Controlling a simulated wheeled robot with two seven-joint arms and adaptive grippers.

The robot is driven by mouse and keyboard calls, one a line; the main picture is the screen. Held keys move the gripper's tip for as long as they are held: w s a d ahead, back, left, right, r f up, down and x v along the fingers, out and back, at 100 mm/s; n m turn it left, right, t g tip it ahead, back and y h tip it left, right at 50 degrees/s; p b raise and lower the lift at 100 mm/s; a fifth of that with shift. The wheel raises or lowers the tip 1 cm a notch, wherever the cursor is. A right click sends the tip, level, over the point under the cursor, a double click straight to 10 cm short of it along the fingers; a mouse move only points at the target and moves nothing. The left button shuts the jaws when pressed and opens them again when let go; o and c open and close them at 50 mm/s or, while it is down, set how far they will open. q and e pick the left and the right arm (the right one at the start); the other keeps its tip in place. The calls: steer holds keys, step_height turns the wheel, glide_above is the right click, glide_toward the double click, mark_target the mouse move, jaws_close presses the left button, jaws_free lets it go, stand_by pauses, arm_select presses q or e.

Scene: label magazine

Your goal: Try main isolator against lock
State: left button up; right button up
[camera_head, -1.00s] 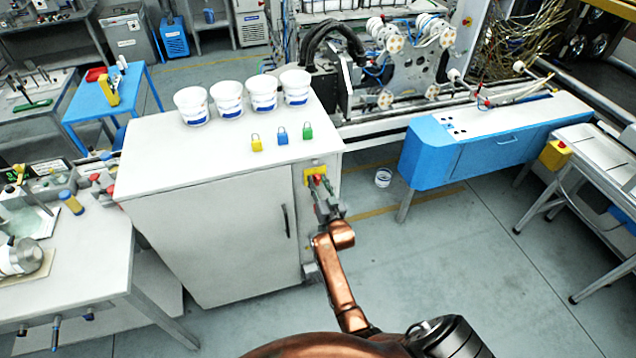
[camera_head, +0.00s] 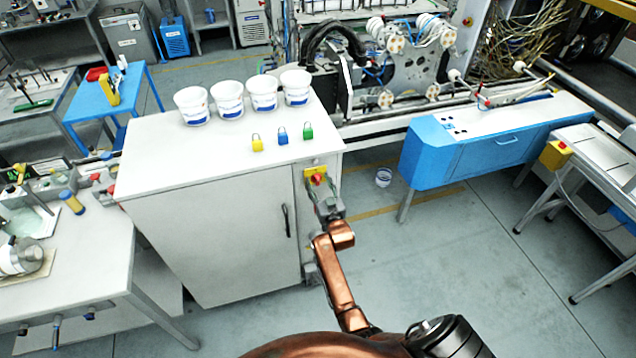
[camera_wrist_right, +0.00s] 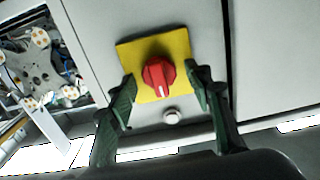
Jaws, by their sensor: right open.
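The main isolator is a red rotary knob (camera_head: 317,180) on a yellow plate (camera_head: 313,170), on the narrow face of the white cabinet. In the right wrist view the knob (camera_wrist_right: 158,75) has a white mark pointing down, and the yellow plate (camera_wrist_right: 184,45) shows around it. No padlock is seen on it. My right gripper (camera_head: 324,196) is open in front of the isolator. In the wrist view its green fingertips (camera_wrist_right: 160,80) stand either side of the knob, with visible gaps. Three padlocks, yellow (camera_head: 257,145), blue (camera_head: 282,138) and green (camera_head: 308,133), stand on the cabinet top. My left gripper is out of view.
The white cabinet (camera_head: 220,230) bears several white tubs (camera_head: 228,102) at its back. A small round pale button (camera_wrist_right: 172,116) sits below the yellow plate. A blue machine bench (camera_head: 480,155) stands to the right. Floor between is mostly clear, with a small tub (camera_head: 383,177).

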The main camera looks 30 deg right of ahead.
steer(key=v, duration=1.2)
steer(key=shift+f, duration=0.15)
steer(key=s+a+f+n+g+y+b, duration=0.1)
steer(key=s+a+f+g, duration=0.15)
steer(key=f, duration=0.85)
steer(key=s+a+f+g+y+b, duration=0.15)
steer(key=s+f, duration=0.25)
steer(key=f, duration=0.7)
steer(key=s+a+f+n+g+y, duration=0.1)
steer(key=s+a+f+g, duration=0.15)
steer(key=f, duration=0.85)
steer(key=s+a+f+n+g+b, duration=0.15)
steer(key=s+f+g, duration=0.25)
steer(key=s+f, duration=1.3)
steer(key=s+f+g+b, duration=0.1)
steer(key=s+f, duration=0.4)
steer(key=s, duration=0.5)
steer(key=s+f+g+b, duration=0.1)
steer(key=s+f+g, duration=0.2)
steer(key=s, duration=0.7)
steer(key=s+d+f+g, duration=0.1)
steer(key=s+f+g, duration=0.1)
steer(key=s+f, duration=0.4)
steer(key=s, duration=0.4)
steer(key=shift+f+y+b, duration=0.35)
steer(key=shift+f+b, duration=0.05)
